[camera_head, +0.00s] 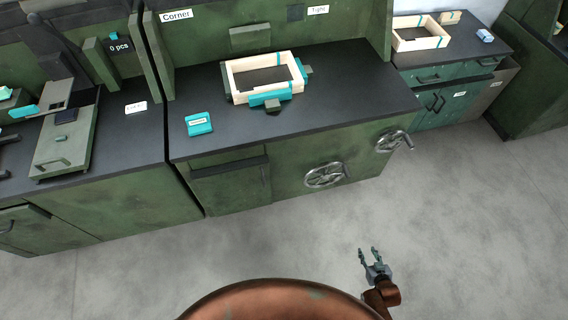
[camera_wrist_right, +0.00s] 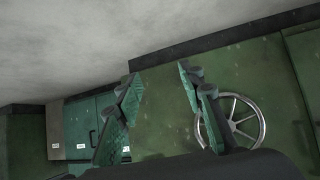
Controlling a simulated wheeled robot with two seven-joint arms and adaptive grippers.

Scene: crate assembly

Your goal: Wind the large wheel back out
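Two metal handwheels are on the green bench in the head view. One wheel (camera_head: 325,176) is on the front panel and looks the larger; the other wheel (camera_head: 390,141) is near the bench's right corner, with a crank handle sticking out. My right gripper (camera_head: 372,254) is open and empty over the floor, in front of the bench and apart from both wheels. In the right wrist view the gripper (camera_wrist_right: 160,78) has its fingers spread, and a spoked wheel (camera_wrist_right: 231,122) shows to the right, partly covered by a finger. My left gripper is not in view.
A cream crate frame (camera_head: 235,82) sits in a teal-clamped fixture on the bench top, beside a teal labelled block (camera_head: 198,123). Another cream frame (camera_head: 420,46) is on the back right bench. A teal cabinet (camera_head: 440,105) stands right of the wheels. The grey floor in front is clear.

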